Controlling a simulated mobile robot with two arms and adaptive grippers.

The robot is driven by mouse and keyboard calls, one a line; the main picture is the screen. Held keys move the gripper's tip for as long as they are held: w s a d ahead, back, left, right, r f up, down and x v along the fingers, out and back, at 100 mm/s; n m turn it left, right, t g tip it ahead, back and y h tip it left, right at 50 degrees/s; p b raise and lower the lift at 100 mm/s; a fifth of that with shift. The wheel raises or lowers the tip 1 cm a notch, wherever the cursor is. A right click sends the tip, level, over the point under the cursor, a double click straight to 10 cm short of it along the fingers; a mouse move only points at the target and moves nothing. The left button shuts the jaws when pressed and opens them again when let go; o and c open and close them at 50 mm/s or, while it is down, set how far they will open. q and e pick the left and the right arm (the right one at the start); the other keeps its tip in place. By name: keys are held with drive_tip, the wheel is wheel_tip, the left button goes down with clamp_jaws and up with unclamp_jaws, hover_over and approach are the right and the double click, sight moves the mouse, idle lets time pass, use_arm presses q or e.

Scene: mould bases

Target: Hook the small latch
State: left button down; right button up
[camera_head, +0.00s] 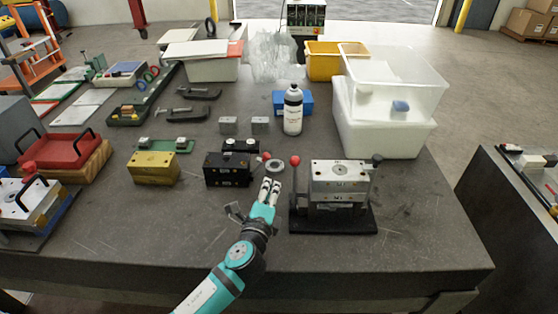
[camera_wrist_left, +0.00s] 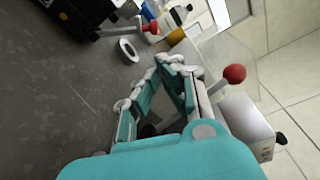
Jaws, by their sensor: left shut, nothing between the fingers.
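A steel mould base (camera_head: 340,185) stands on a black plate (camera_head: 335,226) at the table's front right. An upright lever with a red ball knob (camera_head: 295,160) stands at its left side, and a dark knob (camera_head: 376,159) is at its right. I cannot make out the small latch for certain. My left gripper (camera_head: 270,184) is shut and empty, just left of the red-knobbed lever and apart from it. In the left wrist view the gripper (camera_wrist_left: 178,66) points past the red knob (camera_wrist_left: 235,74), with the mould base (camera_wrist_left: 246,124) partly hidden behind the fingers. My right gripper is not in view.
A steel ring (camera_head: 274,166) lies just beyond the gripper. A black block (camera_head: 227,170) and a brass block (camera_head: 152,168) stand to its left. A white bottle (camera_head: 293,112) and clear bins (camera_head: 385,130) stand behind.

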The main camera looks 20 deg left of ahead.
sight(258, 166)
use_arm(q)
drive_tip(key=shift+w, duration=0.15)
drive_tip(key=w, duration=0.3)
drive_tip(key=w+p, duration=0.1)
drive_tip(key=w, duration=0.1)
drive_tip(key=shift+w+a, duration=0.1)
drive_tip(key=shift+a, duration=0.25)
drive_tip(key=w, duration=0.3)
drive_tip(key=shift+w+a+f, duration=0.15)
drive_tip(key=shift+w+f, duration=0.15)
drive_tip(key=shift+w, duration=0.55)
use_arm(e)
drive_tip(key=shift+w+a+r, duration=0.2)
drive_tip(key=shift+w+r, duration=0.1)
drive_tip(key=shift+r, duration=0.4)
use_arm(q)
drive_tip(key=shift+a, duration=0.1)
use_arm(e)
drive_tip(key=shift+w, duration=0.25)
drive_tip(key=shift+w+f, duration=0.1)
